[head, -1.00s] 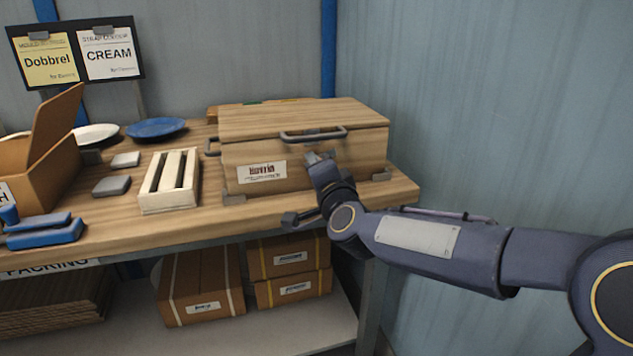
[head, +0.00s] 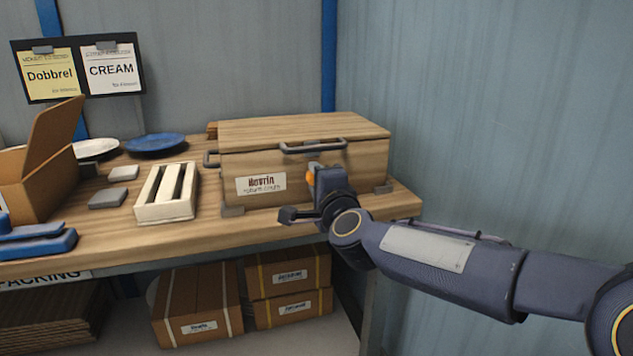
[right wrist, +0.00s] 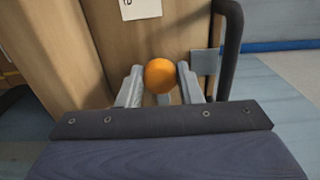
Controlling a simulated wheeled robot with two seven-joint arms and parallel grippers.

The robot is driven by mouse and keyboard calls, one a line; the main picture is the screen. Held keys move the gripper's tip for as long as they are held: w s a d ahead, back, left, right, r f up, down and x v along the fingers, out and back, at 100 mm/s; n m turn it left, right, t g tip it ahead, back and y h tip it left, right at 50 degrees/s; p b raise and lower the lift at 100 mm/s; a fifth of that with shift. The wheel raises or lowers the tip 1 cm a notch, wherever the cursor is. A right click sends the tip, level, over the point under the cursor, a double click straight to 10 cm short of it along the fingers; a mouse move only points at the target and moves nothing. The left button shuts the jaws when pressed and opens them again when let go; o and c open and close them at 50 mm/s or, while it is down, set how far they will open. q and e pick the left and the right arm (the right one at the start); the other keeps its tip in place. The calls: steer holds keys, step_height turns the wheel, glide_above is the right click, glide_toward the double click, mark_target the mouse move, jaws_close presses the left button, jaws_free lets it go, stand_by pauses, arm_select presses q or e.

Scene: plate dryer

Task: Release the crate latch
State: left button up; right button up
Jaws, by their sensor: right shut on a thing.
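The wooden crate (head: 235,160) stands on the bench with its lid (head: 300,128) down and a white label on its front. My right gripper (right wrist: 160,85) is at the crate's front, below the grey lid handle (head: 313,147). Its two fingers are shut on an orange ball-shaped knob (right wrist: 160,75), one finger on each side. A little of the knob also shows in the head view (head: 310,179), beside the gripper. My gripper hides the crate front behind it, so the rest of the latch cannot be made out. My left gripper is not in view.
A white slatted box (head: 165,208), grey blocks (head: 108,198), a blue plate (head: 155,144) and an open carton (head: 40,165) stand left of the crate. A blue tool (head: 35,245) lies at the front left. The wall is close on the right. Strapped boxes (head: 200,300) sit below.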

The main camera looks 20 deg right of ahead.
steer(key=o, duration=0.9)
steer(key=shift+o, duration=0.2)
steer(key=s+p, duration=0.1)
steer(key=s, duration=0.6)
steer(key=shift+s+d, duration=0.15)
steer(key=shift+s, duration=0.25)
